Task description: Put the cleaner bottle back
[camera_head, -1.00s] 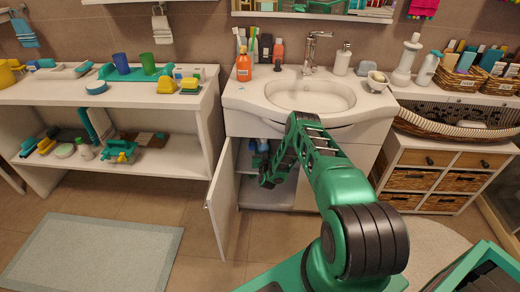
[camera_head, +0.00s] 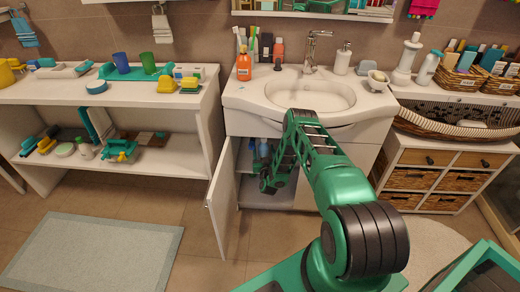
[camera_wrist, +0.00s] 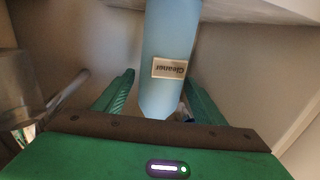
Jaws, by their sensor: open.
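The light blue cleaner bottle (camera_wrist: 168,50), with a white "Cleaner" label, stands between the spread green fingers of my gripper (camera_wrist: 159,78) in the wrist view. The fingers are open, with a gap visible beside the bottle. The label reads upside down in that view. In the head view a small blue part of the bottle (camera_head: 264,150) shows inside the open cabinet (camera_head: 252,192) under the sink. My arm reaches into the cabinet from the front, and its links hide much of the inside. The bottle's lower contact is hard to see.
The cabinet's left door (camera_head: 222,205) stands open beside my arm. A metal pipe (camera_wrist: 68,95) runs at the left in the wrist view. The sink (camera_head: 310,95) is above. A wicker drawer unit (camera_head: 440,175) stands right; the floor by the mat (camera_head: 95,252) is clear.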

